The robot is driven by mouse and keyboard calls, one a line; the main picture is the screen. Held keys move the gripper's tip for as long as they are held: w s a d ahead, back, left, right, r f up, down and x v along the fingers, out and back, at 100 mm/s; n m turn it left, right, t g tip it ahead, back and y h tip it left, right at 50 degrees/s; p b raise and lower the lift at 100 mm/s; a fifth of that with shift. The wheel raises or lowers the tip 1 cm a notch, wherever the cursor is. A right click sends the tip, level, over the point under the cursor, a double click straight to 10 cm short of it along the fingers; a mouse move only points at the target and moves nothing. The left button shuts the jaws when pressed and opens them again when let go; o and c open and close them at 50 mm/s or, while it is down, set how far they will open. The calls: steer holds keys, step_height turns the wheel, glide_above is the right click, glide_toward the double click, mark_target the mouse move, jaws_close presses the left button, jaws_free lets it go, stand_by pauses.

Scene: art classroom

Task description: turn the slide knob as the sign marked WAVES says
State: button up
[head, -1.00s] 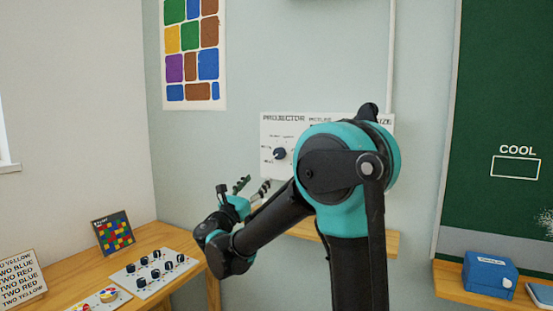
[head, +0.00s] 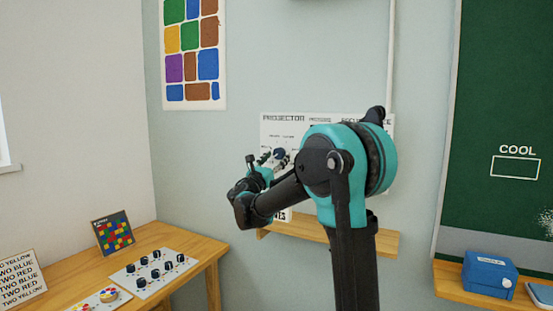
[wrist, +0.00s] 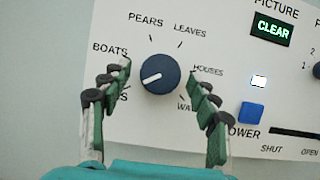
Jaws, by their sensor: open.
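The projector panel (head: 271,131) is on the wall; in the wrist view its white face (wrist: 215,50) fills most of the picture. The dark slide knob (wrist: 160,74) has a white mark pointing left and slightly down, toward a label ending in TS behind the left finger. PEARS, LEAVES, BOATS and HOUSES show around it; a lower right label starting WA is partly hidden. My gripper (wrist: 161,78) is open, with a finger on each side of the knob. In the head view my gripper (head: 264,163) is at the panel. I see no sign marked WAVES.
A wooden shelf (head: 330,237) is under the panel. A table (head: 205,258) with several controls stands at left; a blue box (head: 489,272) is at right.

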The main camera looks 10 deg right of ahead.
steer(key=c, duration=1.2)
steer(key=shift+o, duration=0.2)
steer(key=shift+w+m, duration=0.1)
steer(key=shift+m, duration=0.3)
